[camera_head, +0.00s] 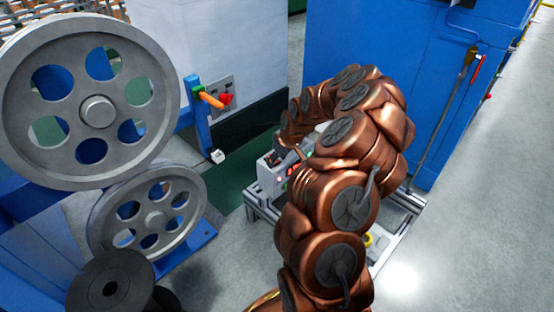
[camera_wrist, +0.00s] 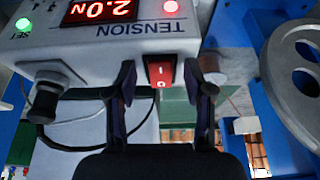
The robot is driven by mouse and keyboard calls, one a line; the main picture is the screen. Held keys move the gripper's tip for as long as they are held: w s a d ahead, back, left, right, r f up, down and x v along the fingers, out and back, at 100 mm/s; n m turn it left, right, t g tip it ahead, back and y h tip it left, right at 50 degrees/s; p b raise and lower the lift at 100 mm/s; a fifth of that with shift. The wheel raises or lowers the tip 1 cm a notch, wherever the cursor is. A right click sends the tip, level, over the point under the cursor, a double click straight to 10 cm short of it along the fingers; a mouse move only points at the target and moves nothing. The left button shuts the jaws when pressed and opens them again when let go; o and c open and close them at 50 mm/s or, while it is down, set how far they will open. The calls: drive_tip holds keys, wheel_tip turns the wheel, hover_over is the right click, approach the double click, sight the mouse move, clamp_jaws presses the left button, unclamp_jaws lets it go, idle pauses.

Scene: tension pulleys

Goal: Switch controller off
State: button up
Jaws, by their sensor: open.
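The tension controller (camera_wrist: 100,42) is a light grey box, upside down in the wrist view. Its lit red display (camera_wrist: 98,10) reads 2.0 N, and a red lamp (camera_wrist: 171,6) and a green lamp (camera_wrist: 23,24) glow. A red rocker switch (camera_wrist: 160,70) with I and O marks sits on its edge face. My gripper (camera_wrist: 164,86) is open, with one finger on each side of the switch; contact cannot be told.
A dark knob (camera_wrist: 46,95) with a cable is at the controller's left in the wrist view. Large grey pulleys (camera_head: 97,111) stand at left in the head view, near a blue post with an orange handle (camera_head: 211,100). A blue cabinet (camera_head: 375,50) is behind. Open floor lies at right.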

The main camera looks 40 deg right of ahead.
drive_tip(key=shift+c, duration=0.3)
clamp_jaws()
drive_tip(key=shift+r+p, duration=0.1)
drive_tip(key=shift+p, duration=0.3)
drive_tip(key=shift+w+r+g+p, duration=0.15)
drive_tip(key=shift+g+p, duration=0.75)
drive_tip(key=shift+p, duration=0.25)
drive_tip(key=shift+w+g+p, duration=0.2)
drive_tip(key=shift+g+p, duration=0.5)
drive_tip(key=shift+p, duration=0.15)
drive_tip(key=shift+a, duration=0.1)
